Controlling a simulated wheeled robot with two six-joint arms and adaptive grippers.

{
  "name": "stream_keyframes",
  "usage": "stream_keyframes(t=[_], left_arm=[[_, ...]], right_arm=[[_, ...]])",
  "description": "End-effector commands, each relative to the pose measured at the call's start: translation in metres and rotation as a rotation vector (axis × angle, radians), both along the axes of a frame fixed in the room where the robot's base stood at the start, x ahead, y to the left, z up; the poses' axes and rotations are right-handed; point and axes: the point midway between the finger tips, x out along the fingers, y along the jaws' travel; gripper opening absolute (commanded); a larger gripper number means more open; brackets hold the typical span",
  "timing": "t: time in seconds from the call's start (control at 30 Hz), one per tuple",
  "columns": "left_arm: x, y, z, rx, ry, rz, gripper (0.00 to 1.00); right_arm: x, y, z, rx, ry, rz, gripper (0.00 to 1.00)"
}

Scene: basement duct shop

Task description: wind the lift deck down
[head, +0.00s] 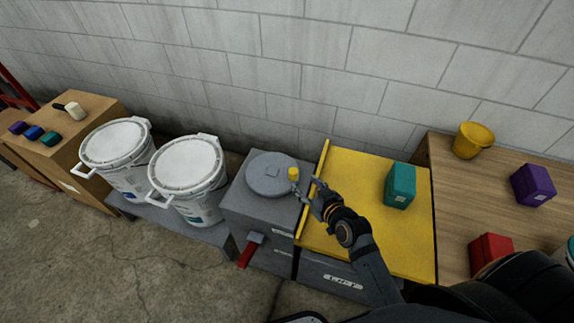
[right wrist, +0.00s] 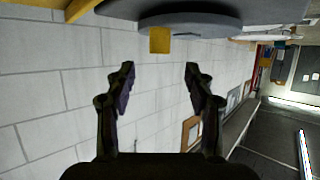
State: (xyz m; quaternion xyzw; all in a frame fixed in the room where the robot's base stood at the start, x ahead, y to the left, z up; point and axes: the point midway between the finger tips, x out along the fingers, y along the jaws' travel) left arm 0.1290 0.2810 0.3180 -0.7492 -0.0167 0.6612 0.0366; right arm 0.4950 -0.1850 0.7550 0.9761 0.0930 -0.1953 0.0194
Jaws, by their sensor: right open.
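The lift deck (head: 360,235) is a flat yellow plate with a raised lip along its left edge. A teal box (head: 400,186) stands on it. Left of the deck, a grey housing (head: 262,215) carries a round grey crank wheel (head: 268,174) with a yellow knob (head: 293,173) at its right rim. My right gripper (head: 312,188) is over the deck's left edge, just right of the knob. In the right wrist view the gripper (right wrist: 160,78) is open and empty, with the knob (right wrist: 160,40) beyond its fingertips, apart from them. My left gripper is not in view.
A red-handled tool (head: 250,250) is at the housing's front. Two white buckets (head: 188,178) stand on a low grey bench to the left.

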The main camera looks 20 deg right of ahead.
Motion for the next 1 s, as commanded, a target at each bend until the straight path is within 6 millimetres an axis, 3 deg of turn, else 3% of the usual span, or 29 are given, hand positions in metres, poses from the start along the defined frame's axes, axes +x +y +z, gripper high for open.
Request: stream_keyframes(t=[0.17, 0.3, 0.43, 0.6, 0.73, 1.0], left_arm=[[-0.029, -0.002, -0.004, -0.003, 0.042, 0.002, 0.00], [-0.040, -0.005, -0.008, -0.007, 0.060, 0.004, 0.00], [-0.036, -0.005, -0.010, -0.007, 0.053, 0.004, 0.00], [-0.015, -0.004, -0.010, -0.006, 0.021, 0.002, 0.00], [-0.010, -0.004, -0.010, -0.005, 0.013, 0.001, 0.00], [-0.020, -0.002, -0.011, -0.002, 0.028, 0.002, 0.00]], right_arm=[[0.013, 0.002, -0.006, 0.001, 0.001, 0.000, 0.54], [0.040, 0.008, -0.017, 0.002, 0.001, -0.001, 0.54], [0.064, 0.013, -0.029, 0.001, 0.003, 0.001, 0.54], [0.087, 0.017, -0.038, 0.000, 0.004, 0.001, 0.54], [0.094, 0.018, -0.041, -0.001, 0.003, 0.001, 0.54], [0.094, 0.018, -0.041, 0.000, 0.004, 0.001, 0.52]])
